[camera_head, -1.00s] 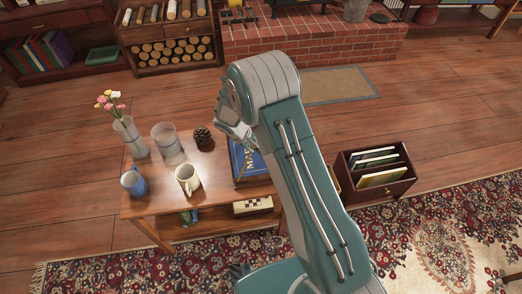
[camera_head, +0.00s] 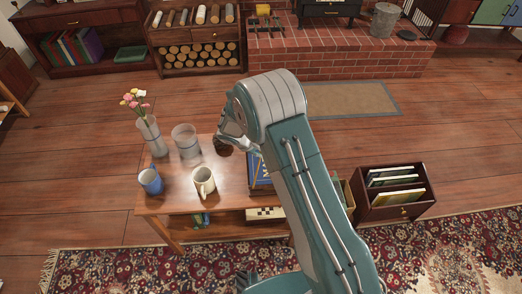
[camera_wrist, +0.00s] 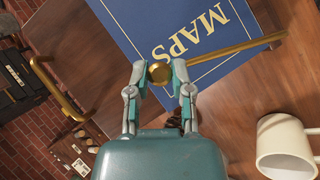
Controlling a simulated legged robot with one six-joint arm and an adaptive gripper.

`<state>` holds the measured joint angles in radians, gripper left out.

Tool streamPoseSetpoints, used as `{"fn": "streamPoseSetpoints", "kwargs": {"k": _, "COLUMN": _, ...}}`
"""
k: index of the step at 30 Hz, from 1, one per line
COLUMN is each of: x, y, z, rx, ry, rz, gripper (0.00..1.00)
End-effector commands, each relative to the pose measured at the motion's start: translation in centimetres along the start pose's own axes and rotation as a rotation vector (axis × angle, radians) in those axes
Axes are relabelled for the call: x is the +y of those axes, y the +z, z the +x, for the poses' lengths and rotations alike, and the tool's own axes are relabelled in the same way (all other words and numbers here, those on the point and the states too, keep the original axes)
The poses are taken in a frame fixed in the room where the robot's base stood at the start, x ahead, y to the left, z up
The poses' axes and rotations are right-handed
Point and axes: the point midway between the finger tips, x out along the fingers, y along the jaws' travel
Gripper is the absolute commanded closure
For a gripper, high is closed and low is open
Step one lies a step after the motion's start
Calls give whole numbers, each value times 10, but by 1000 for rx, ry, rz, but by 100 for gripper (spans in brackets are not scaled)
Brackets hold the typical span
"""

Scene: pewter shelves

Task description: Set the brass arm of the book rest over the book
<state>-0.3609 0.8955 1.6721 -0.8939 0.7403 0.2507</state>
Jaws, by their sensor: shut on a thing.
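My gripper (camera_wrist: 160,73) is shut on the round knob end of the brass arm (camera_wrist: 235,52) of the book rest. From the knob, the brass bar runs right and slightly up in the wrist view, crossing in front of the book's lower corner. I cannot tell whether it touches the cover. In the head view my arm hides the brass arm and much of the book.
On the table are a cream mug (camera_head: 203,182), a blue mug (camera_head: 151,181), a glass vase with flowers (camera_head: 152,137), an empty glass (camera_head: 186,140) and a pine cone (camera_head: 223,147). A curved brass handle (camera_wrist: 58,88) shows in the wrist view. A wooden crate (camera_head: 390,193) stands right.

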Motion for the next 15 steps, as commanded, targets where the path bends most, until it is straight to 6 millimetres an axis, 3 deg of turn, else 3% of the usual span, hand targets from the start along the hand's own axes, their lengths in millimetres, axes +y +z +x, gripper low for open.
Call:
{"fn": "streamPoseSetpoints", "kwargs": {"k": 1, "x": -2, "y": 2, "z": 2, "rx": -5, "ry": -4, "rz": -2, "gripper": 100}}
{"fn": "streamPoseSetpoints", "kwargs": {"k": 2, "x": -2, "y": 2, "z": 2, "rx": -5, "ry": -4, "rz": -2, "gripper": 62}}
{"fn": "streamPoseSetpoints", "kwargs": {"k": 3, "x": -2, "y": 2, "z": 2, "rx": -5, "ry": -4, "rz": -2, "gripper": 44}}
{"fn": "streamPoseSetpoints", "kwargs": {"k": 4, "x": -2, "y": 2, "z": 2, "rx": -5, "ry": -4, "rz": -2, "gripper": 35}}
{"fn": "streamPoseSetpoints", "kwargs": {"k": 15, "x": -1, "y": 1, "z": 0, "rx": -1, "ry": -2, "rz": 0, "gripper": 35}}
